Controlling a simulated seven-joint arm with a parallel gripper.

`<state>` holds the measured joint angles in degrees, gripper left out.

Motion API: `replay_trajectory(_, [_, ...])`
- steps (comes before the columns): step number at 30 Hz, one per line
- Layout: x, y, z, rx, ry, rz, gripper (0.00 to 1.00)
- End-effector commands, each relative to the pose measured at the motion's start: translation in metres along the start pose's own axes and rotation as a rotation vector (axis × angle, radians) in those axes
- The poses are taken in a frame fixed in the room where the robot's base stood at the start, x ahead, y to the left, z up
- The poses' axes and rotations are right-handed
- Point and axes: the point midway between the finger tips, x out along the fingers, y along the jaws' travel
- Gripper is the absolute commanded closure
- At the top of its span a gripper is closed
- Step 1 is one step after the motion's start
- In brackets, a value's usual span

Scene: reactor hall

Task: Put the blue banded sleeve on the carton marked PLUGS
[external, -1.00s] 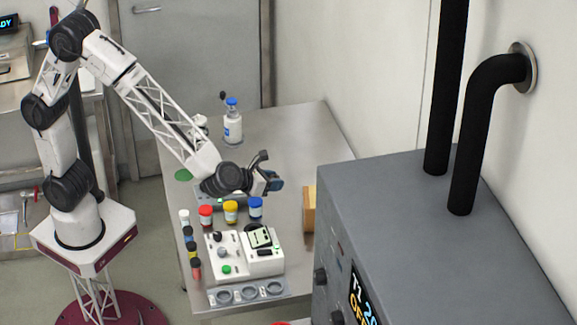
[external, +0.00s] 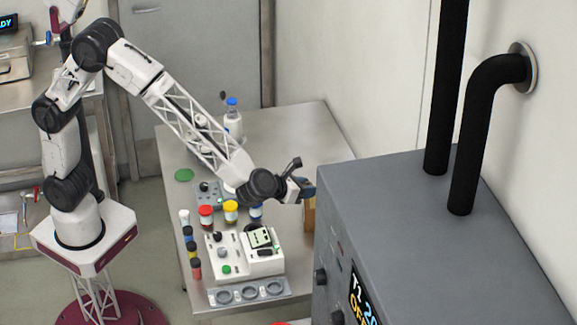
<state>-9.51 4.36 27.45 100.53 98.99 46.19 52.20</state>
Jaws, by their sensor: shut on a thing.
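My gripper (external: 305,189) is above the right side of the table, at the left edge of the big grey cabinet. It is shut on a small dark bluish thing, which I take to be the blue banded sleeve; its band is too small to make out. An orange-brown carton (external: 309,217) stands on the table just below my gripper. The cabinet hides its right part and my gripper is in front of its top. No marking on the carton is readable from here.
The grey cabinet (external: 420,215) with black pipes rises at the right. Jars with red (external: 206,211), yellow (external: 231,206) and blue lids stand behind a white instrument (external: 228,256). A grey tray with round wells (external: 248,292) lies in front. A blue-capped bottle (external: 233,120) stands farther back.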

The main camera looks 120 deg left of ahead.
Motion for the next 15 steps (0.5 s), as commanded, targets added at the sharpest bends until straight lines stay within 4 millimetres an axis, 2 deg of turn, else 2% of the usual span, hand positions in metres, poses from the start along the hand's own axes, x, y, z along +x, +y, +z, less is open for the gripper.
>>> replay_trajectory(8, [0.001,0.000,-0.002,0.000,0.000,0.000,0.95])
replay_trajectory(15, [0.009,0.000,-0.024,0.002,0.002,0.001,0.95])
